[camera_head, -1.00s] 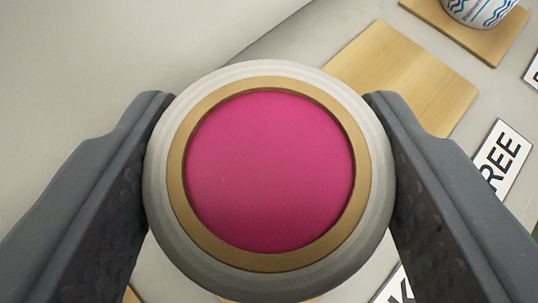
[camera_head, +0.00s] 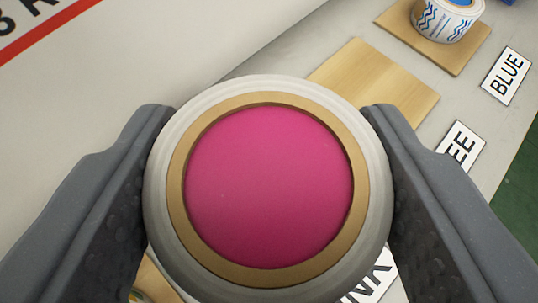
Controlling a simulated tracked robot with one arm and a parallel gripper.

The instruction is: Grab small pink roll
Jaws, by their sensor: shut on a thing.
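The small pink roll (camera_head: 268,185) fills the middle of the view, seen end-on. It has a pink centre, a tan ring and a pale grey-white outer wrap. My gripper (camera_head: 268,190) is shut on it, with one dark grey finger against its left side and one against its right. The roll hides most of what lies below it.
A bare wooden pad (camera_head: 375,88) lies on the grey shelf beyond the roll. Another pad (camera_head: 400,20) holds a roll with a blue wavy pattern (camera_head: 447,18). Labels include BLUE (camera_head: 507,76) and a partly hidden one ending in EE (camera_head: 460,148). Green floor (camera_head: 520,200) shows at right.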

